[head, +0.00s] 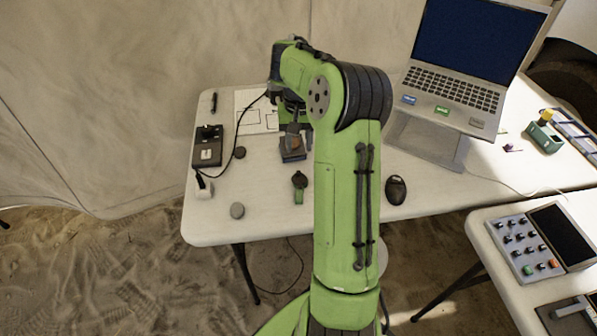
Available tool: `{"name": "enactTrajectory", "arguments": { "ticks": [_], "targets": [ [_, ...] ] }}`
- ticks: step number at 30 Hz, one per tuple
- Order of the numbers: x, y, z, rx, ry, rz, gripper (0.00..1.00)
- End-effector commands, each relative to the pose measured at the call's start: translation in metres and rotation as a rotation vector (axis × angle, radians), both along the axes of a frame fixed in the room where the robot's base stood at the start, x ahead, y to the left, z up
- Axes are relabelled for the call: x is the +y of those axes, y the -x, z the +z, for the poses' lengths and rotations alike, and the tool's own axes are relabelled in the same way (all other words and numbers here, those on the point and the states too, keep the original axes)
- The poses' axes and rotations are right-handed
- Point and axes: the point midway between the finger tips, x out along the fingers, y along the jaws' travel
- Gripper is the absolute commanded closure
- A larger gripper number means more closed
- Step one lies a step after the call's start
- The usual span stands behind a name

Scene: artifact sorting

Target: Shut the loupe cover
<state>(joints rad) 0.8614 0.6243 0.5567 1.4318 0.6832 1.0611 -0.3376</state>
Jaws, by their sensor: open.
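A small dark round piece with a green strip (299,186) lies near the front edge of the white table; it may be the loupe with its cover, but it is too small to tell how far the cover stands open. My gripper (293,134) points down over the table, behind that piece and apart from it. It is just above a small dark blue-grey box with a brownish top (292,149). My arm partly hides the gripper, and its fingers are small and dark. I see nothing held in it.
A black device (207,146) and a white sheet (252,112) lie left of my gripper. A black mouse (396,190) and a laptop (462,75) on a stand are right. A control panel (525,246) is on another table.

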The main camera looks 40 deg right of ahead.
Motion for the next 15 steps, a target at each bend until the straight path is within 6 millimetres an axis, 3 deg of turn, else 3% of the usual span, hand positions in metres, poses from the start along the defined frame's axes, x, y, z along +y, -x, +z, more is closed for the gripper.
{"name": "enactTrajectory", "arguments": {
  "ticks": [1,7,12,15],
  "targets": [
    [0.000,0.001,-0.020,0.003,-0.004,0.001,0.60],
    [0.001,0.000,-0.068,0.002,-0.003,0.002,0.60],
    [0.001,0.000,-0.094,0.002,-0.001,0.001,0.60],
    [0.000,0.000,-0.099,-0.001,0.001,0.002,0.60]
  ]
}}
